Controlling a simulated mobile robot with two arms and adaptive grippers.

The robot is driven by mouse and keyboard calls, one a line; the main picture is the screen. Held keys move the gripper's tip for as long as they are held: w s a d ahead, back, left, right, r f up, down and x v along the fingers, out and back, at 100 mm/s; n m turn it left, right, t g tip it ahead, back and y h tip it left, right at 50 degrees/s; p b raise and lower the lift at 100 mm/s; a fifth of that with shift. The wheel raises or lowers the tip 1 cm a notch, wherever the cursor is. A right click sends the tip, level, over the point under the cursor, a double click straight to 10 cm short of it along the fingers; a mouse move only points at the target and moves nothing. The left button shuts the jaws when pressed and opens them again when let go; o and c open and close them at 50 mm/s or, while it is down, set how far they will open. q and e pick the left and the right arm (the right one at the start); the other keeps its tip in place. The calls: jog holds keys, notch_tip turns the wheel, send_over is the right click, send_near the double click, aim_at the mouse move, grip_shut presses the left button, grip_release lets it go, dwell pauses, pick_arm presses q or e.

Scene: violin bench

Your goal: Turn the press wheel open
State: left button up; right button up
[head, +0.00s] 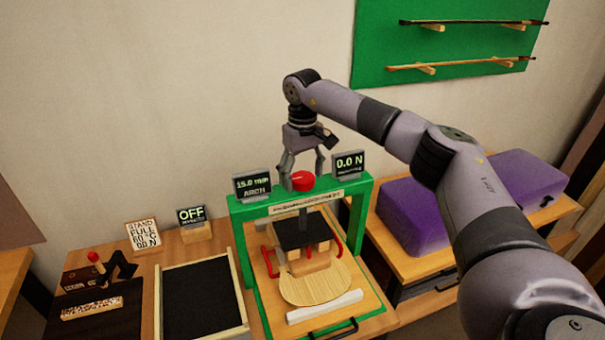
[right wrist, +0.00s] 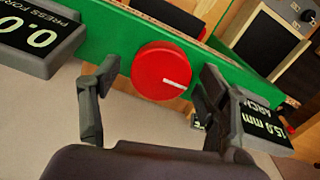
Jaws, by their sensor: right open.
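The red press wheel (head: 302,181) sits on top of the green press frame (head: 361,209). In the right wrist view the wheel (right wrist: 161,71) is a red knob with a white mark, in front of the green beam (right wrist: 112,42). My right gripper (head: 303,183) is above the wheel, pointing down. In the right wrist view its open fingers (right wrist: 158,82) stand one on each side of the wheel, with gaps showing between fingers and wheel. The force display (head: 349,163) reads 0.0 N and the arch display (head: 252,184) reads 15.0 mm. My left gripper is not in view.
A pale wooden plate (head: 312,285) lies inside the press, with red clamps around a dark block. A black-topped tray (head: 200,300) and an OFF display (head: 192,214) stand left. Purple cases (head: 413,220) stand right. Violin bows hang on a green board (head: 400,45).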

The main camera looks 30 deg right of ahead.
aim_at(303, 177)
notch_tip(303, 177, up, 12)
dwell(0.6)
jog(key=shift+f, duration=0.1)
dwell(0.4)
